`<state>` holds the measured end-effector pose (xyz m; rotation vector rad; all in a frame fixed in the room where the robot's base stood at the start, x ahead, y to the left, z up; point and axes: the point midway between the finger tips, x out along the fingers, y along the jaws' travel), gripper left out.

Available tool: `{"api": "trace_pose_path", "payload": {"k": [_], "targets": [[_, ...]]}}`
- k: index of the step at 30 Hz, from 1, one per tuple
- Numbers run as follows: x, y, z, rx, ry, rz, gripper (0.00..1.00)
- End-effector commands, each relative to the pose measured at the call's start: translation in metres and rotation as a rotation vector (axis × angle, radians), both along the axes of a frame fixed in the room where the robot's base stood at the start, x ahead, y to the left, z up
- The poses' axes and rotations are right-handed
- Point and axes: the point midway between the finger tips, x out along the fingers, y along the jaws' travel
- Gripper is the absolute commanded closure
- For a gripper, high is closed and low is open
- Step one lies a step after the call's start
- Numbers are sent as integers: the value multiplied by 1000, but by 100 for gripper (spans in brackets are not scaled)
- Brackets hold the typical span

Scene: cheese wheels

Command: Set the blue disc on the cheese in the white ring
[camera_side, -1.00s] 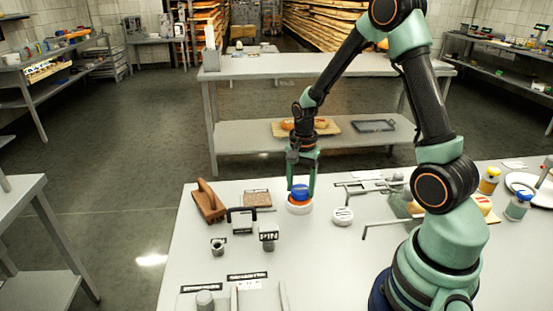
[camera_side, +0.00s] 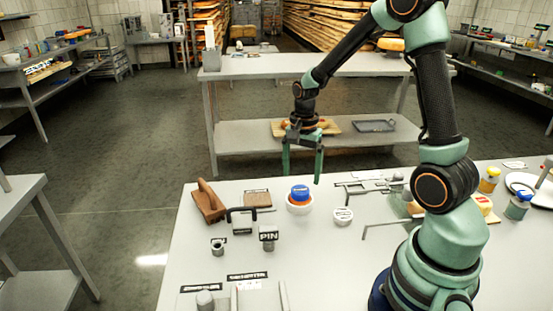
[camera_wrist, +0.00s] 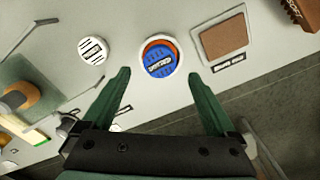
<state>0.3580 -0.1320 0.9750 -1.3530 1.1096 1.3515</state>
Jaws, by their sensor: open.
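The blue disc (camera_side: 299,191) has a dark label on its top. It rests on an orange cheese (camera_side: 300,198) that sits in the white ring (camera_side: 299,208) on the table. In the wrist view the blue disc (camera_wrist: 160,61) covers most of the cheese, leaving an orange crescent (camera_wrist: 157,42) at one side inside the white ring (camera_wrist: 178,52). My gripper (camera_side: 302,178) is open and empty, raised above and behind the ring. Its fingers are spread and apart from the disc. The wrist view shows the open gripper (camera_wrist: 160,75) with nothing between its fingers.
A white slotted disc (camera_side: 343,216) lies right of the ring. A brown press-like block (camera_side: 208,202) and a framed brown pad (camera_side: 257,198) stand to the left. A block marked PIN (camera_side: 268,238) is nearer the front. Metal rods (camera_side: 385,229) lie to the right.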

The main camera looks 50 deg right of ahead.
Motion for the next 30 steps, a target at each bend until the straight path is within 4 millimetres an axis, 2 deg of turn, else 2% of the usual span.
{"api": "trace_pose_path", "payload": {"k": [1, 6, 14, 17, 23, 30], "targets": [[1, 0, 13, -2, -5, 0, 8], [1, 0, 45, -2, -5, 0, 8], [0, 1, 71, -1, -3, 4, 8], [-1, 7, 80, -8, -21, 54, 8], [-13, 44, 114, -61, -129, 376, 8], [-43, 95, 146, -179, -282, 878, 8]]}}
